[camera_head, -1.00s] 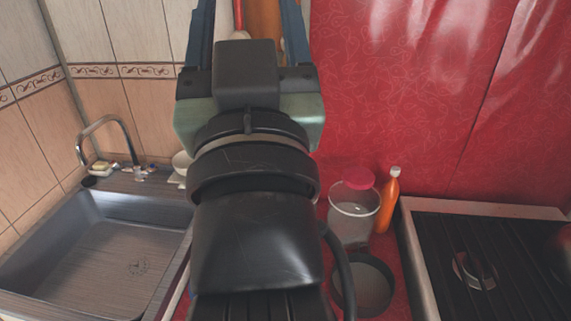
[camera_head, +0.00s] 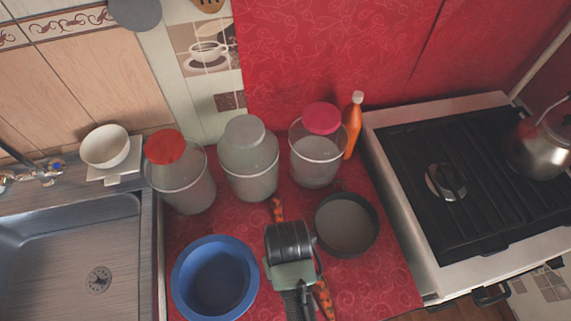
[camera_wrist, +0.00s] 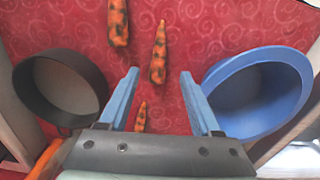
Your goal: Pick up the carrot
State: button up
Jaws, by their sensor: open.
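Several orange carrots with dark patches lie on the red counter. In the wrist view one carrot (camera_wrist: 158,55) lies beyond and between the fingertips, another (camera_wrist: 118,22) lies farther up and left, and a third (camera_wrist: 141,117) shows low between the fingers, partly hidden by the gripper body. My gripper (camera_wrist: 159,73) is open and empty, with its blue fingers apart. In the head view, my gripper body (camera_head: 289,248) is over the counter, seen from above, and its fingers are hidden. One carrot (camera_head: 277,209) shows above it and another (camera_head: 325,300) below right.
A blue bowl (camera_head: 181,279) stands left of my gripper and a dark pan (camera_head: 374,237) to its right. Jars (camera_head: 186,190) (camera_head: 257,176) (camera_head: 318,168) and an orange bottle (camera_head: 352,128) line the back. A sink (camera_head: 55,265) is left, a stove (camera_head: 419,165) right.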

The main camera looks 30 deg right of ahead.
notch_tip(320, 180, down, 8)
jog(key=shift+f, duration=0.1)
grip_shut()
dwell(0.6)
